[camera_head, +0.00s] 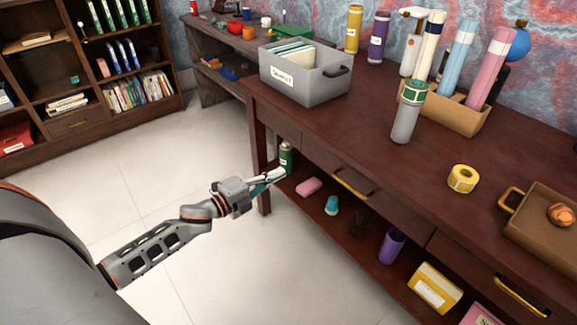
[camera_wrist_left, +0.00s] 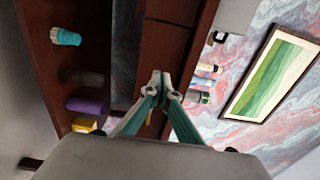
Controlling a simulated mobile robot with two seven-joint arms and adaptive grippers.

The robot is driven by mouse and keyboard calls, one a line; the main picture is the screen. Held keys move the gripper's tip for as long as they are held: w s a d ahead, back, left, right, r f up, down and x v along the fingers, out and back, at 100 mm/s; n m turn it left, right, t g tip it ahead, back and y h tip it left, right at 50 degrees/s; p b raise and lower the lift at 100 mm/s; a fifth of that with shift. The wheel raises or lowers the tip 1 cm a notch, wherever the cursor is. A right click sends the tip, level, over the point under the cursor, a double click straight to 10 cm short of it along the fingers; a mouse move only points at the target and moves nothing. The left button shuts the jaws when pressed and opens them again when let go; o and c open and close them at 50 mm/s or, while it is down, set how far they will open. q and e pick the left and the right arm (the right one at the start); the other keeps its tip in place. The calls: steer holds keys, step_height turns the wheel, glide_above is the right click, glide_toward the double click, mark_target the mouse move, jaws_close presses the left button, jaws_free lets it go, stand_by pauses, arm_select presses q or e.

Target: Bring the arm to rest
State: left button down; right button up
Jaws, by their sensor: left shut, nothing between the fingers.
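My left gripper (camera_head: 270,180) is out in front of the desk's left end, a little below the desktop. In the left wrist view its two fingers (camera_wrist_left: 160,80) meet at the tips, with nothing between them. My right gripper is in neither view.
The dark red desk (camera_head: 340,130) holds a grey file bin (camera_head: 305,85), a grey bottle (camera_head: 408,115), a yellow tape roll (camera_head: 463,179) and a brown tray (camera_head: 535,225). Its shelf holds a purple cup (camera_head: 392,246) and a yellow box (camera_head: 435,288). Open floor (camera_head: 110,175) lies left.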

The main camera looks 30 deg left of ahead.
arm_select(q)
steer(key=shift+s, duration=0.2)
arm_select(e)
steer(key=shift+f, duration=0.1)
arm_select(q)
steer(key=s+d+f+n+g+y+p, duration=0.1)
steer(key=s+d+n, duration=0.4)
steer(key=s, duration=0.5)
steer(key=s+d+f+n+g+y+p, duration=0.1)
steer(key=s+d+f+n+g+p, duration=0.2)
steer(key=s+d+n+p, duration=0.3)
steer(key=s+d+f+n+g+y+p, duration=0.1)
steer(key=s+d+f+n+p, duration=0.3)
steer(key=s, duration=1.1)
steer(key=d+n+g, duration=0.1)
steer(key=n, duration=0.1)
steer(key=shift+d+f+n+g+y, duration=0.2)
steer(key=shift+d+n+g+y, duration=0.1)
steer(key=shift+n, duration=0.1)
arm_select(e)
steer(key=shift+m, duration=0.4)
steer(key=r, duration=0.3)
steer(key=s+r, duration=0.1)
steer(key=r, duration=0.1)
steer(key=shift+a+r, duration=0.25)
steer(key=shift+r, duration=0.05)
